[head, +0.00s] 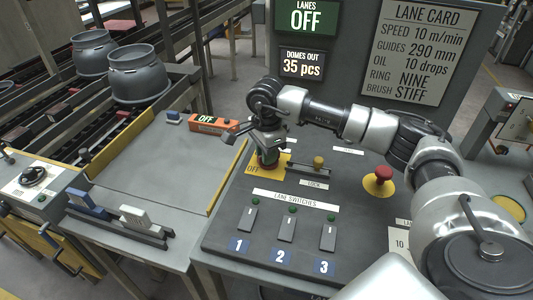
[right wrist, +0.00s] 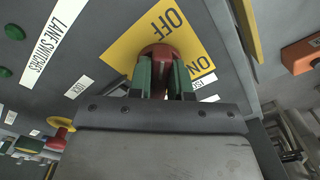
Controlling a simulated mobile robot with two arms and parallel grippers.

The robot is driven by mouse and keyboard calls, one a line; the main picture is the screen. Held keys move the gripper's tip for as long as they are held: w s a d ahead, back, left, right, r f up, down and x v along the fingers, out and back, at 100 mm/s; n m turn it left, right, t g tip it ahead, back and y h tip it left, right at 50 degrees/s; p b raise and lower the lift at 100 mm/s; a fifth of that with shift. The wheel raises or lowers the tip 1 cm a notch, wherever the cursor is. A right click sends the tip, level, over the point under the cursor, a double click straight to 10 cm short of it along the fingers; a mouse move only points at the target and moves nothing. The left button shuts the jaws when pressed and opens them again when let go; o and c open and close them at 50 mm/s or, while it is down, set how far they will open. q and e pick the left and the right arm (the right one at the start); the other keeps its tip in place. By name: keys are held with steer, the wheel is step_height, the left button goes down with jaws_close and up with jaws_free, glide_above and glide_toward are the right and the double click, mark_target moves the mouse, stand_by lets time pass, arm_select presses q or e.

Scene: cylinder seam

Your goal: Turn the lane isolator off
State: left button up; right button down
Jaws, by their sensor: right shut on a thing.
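The lane isolator is a red knob (right wrist: 160,52) on a yellow plate (right wrist: 128,50) marked OFF and ON, seen in the right wrist view. In the head view the yellow plate (head: 284,170) lies at the top left of the dark control panel, with its OFF mark showing. My right gripper (head: 266,158) is over it and hides most of the knob. In the right wrist view its green-padded fingers (right wrist: 164,78) are shut on the red knob, one on each side. A green sign (head: 306,17) reads LANES OFF. My left gripper is not in view.
A yellow lock knob (head: 318,162), a red mushroom button (head: 383,175) and lane switches 1, 2 and 3 (head: 286,228) share the panel. An orange box (head: 212,124) marked OFF sits left of the gripper. The grey tabletop (head: 160,165) is mostly clear.

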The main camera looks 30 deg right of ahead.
steer(key=shift+r, duration=0.1)
steer(key=c, duration=1)
jaws_free()
steer(key=shift+c, duration=0.2)
step_height(320, 180, up, 11)
steer(key=b, duration=0.1)
